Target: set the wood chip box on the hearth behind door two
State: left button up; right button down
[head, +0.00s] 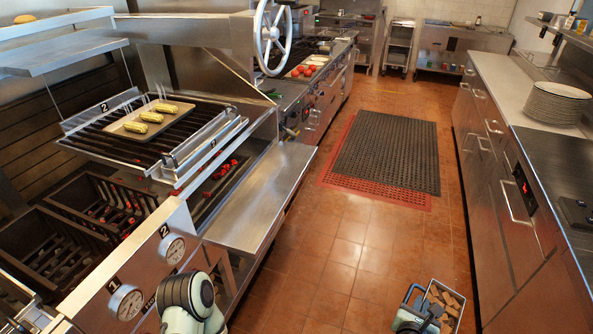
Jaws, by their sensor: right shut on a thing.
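The wood chip box (458,318) is a small open metal box filled with brown chips, low at the right of the head view. My right gripper (421,305) is shut on its left side and holds it over the tiled floor aisle. The front panel marked 1 and 2 (164,232) carries two round gauges at the lower left. Red embers (224,172) glow beneath the grill grate marked 2 (104,107). I cannot tell which panel is door two or whether it is open. My left arm shows at the bottom, but its gripper is not visible.
A tray of corn (145,121) lies on the grate. A bare steel ledge (262,195) juts out beside the grill, under a handwheel (272,38). The right counter (500,80) carries stacked plates (556,103). Black and red mats (390,150) lie on the otherwise open floor.

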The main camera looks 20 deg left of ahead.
aim_at(203, 190)
jog(key=i+l+u, duration=0.1)
jog(key=i+u, duration=0.35)
jog(key=i+l+u, duration=0.25)
jog(key=u, duration=0.2)
jog(key=i+l+u, duration=0.55)
jog(key=l+u, duration=1.05)
jog(key=k+l+u, duration=0.15)
jog(key=l+u, duration=0.25)
jog(key=k+l+u, duration=0.15)
jog(key=u, duration=0.3)
jog(key=k, duration=0.05)
